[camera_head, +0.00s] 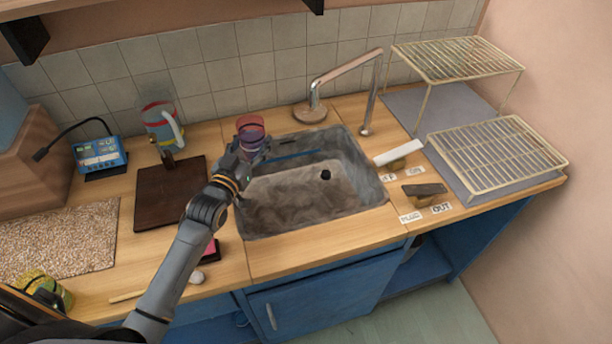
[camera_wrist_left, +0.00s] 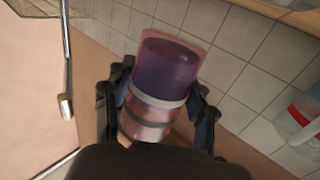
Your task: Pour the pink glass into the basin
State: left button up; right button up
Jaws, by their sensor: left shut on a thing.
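The pink glass (camera_head: 250,127) is a translucent pink tumbler with dark purple contents. My left gripper (camera_head: 252,146) is shut on it at the back left corner of the basin. In the left wrist view the glass (camera_wrist_left: 165,85) sits between the two fingers (camera_wrist_left: 160,110), with a pale band around its middle. In the head view it looks close to upright. The basin (camera_head: 376,186) is a grey stone-like sink set in the wooden counter, with a small black object (camera_head: 325,175) inside it. My right gripper is not in view.
A copper-coloured tap (camera_head: 345,70) stands behind the basin. A striped pitcher (camera_head: 160,122) and a dark board (camera_head: 170,193) are to the left. A white block (camera_head: 398,153), a dark block (camera_head: 424,189) and wire racks (camera_head: 497,155) are to the right.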

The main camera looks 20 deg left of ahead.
pick_arm(q)
jog(key=shift+d+r, duration=0.15)
jog(key=shift+r, duration=0.1)
jog(key=shift+d+r+m, duration=0.2)
jog(key=shift+m, duration=0.4)
jog(key=shift+d+m, duration=0.2)
jog(key=shift+m, duration=0.3)
jog(key=shift+w+d+f+m+g+b, duration=0.15)
jog(key=shift+d+f+m+b, duration=0.25)
jog(key=shift+m, duration=0.25)
jog(key=shift+s+d+f+m+g+b, duration=0.15)
jog(key=shift+d+f+m+b, duration=0.1)
jog(key=shift+m+b, duration=0.3)
jog(key=shift+w+d+f+m+y+b, duration=0.15)
jog(key=shift+d+m+b, duration=0.15)
jog(key=shift+m, duration=0.3)
jog(key=shift+d+f+m+y+b, duration=0.1)
jog(key=shift+d+m+y+b, duration=0.1)
jog(key=shift+d+m, duration=0.3)
jog(key=shift+f+m+b, duration=0.3)
jog(key=shift+m+b, duration=0.3)
jog(key=shift+m, duration=0.3)
jog(key=shift+a+f+m+g+y+b, duration=0.15)
jog(key=shift+f+m+b, duration=0.15)
jog(key=shift+m+b, duration=0.35)
jog(key=shift+d+f+m+g+y+b, duration=0.15)
jog(key=shift+f+m+b, duration=0.15)
jog(key=shift+m, duration=0.65)
